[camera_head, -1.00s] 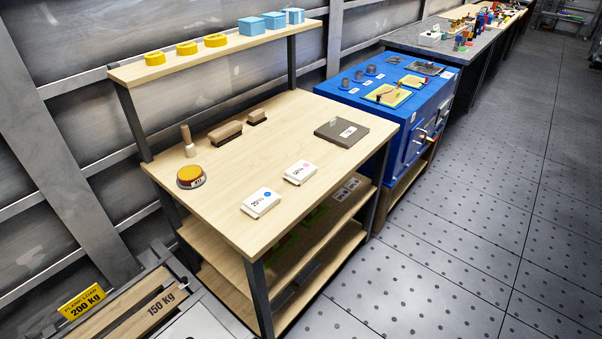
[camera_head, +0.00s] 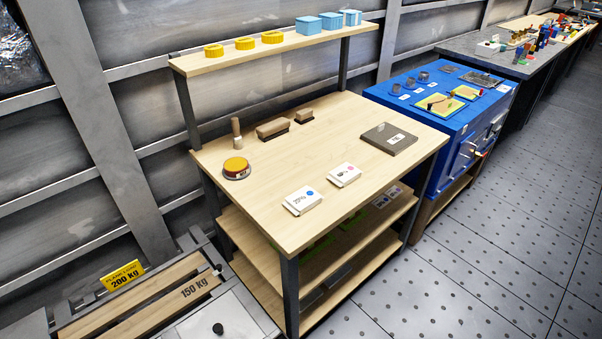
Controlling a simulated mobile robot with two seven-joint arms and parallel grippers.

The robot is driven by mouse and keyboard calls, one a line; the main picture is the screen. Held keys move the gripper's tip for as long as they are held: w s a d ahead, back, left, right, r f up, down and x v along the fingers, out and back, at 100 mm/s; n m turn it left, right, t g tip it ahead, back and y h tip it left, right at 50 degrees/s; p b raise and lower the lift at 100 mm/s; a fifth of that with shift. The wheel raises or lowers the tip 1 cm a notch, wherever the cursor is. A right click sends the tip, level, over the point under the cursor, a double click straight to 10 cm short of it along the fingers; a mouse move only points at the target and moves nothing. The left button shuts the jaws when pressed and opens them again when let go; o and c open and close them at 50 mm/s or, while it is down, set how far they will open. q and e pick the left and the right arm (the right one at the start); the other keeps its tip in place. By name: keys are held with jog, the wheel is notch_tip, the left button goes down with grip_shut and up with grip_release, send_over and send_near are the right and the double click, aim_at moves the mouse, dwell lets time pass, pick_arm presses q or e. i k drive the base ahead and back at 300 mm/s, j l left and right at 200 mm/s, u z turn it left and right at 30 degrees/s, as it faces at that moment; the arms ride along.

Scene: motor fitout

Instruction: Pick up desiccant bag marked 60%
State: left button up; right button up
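Two white desiccant bags lie flat on the wooden workbench top, near its front edge. The left bag (camera_head: 302,201) has a blue dot and a mark that looks like 20%. The right bag (camera_head: 344,175) has a pink dot; its percent mark is too small to read surely. More small white labelled items (camera_head: 381,201) show on the shelf below, partly hidden by the bench top, their marks unreadable. Neither of my grippers is in view.
The bench top (camera_head: 270,185) also carries a round orange-topped tin (camera_head: 236,168), a wooden-handled tool (camera_head: 237,133), two brushes (camera_head: 273,129) and a grey plate (camera_head: 389,138). Yellow rings and blue boxes stand on the upper shelf (camera_head: 215,61). Open floor (camera_head: 460,265) lies in front.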

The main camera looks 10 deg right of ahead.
aim_at(345, 174)
jog(key=l+u, duration=0.2)
jog(key=u, duration=0.15)
jog(key=i+l+u, duration=0.1)
jog(key=u, duration=0.3)
jog(key=l+u, duration=0.65)
jog(key=k+l+u, duration=0.3)
jog(key=l, duration=0.15)
jog(key=k+l+u, duration=0.15)
jog(key=l, duration=0.3)
jog(key=l+u, duration=0.15)
jog(key=l, duration=0.3)
jog(key=k+l, duration=0.2)
jog(key=l, duration=0.2)
jog(key=k+l+u, duration=0.1)
jog(key=k+l, duration=0.15)
jog(key=l, duration=0.15)
